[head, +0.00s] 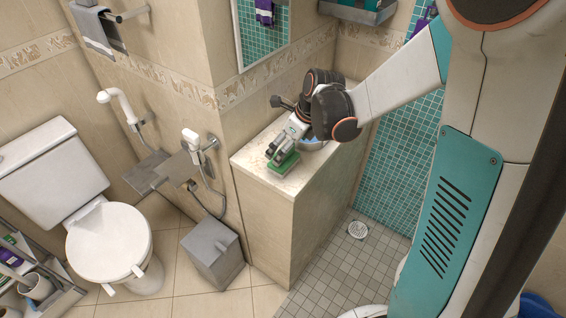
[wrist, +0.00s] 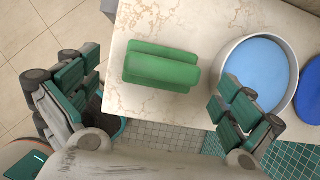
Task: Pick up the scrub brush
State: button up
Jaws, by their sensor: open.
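The scrub brush is a green block with a rounded grip; in the wrist view the scrub brush (wrist: 162,67) lies on the pale marble counter (wrist: 197,22). In the head view the scrub brush (head: 284,163) is near the counter's front-left end, partly hidden by my gripper. My gripper (head: 281,150) is over that end of the counter. In the wrist view my gripper (wrist: 165,90) is open, with one finger left of the brush and the other right of it. Neither finger appears to touch the brush.
A round white bowl with a blue inside (wrist: 259,72) stands close right of the brush, beside the right finger. A blue disc (wrist: 311,90) lies beyond it. The wall with a mirror (head: 262,32) rises behind the counter. A grey bin (head: 212,253) stands on the floor left of it.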

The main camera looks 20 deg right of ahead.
jog(key=shift+w+b+x, duration=0.1)
jog(key=shift+b+x, duration=0.55)
jog(key=shift+x, duration=1.1)
jog(key=shift+w+b+x, duration=0.15)
jog(key=shift+b+x, duration=0.5)
jog(key=shift+x, duration=1.05)
jog(key=shift+r, duration=0.15)
jog(key=shift+c, duration=0.2)
jog(key=c, duration=1)
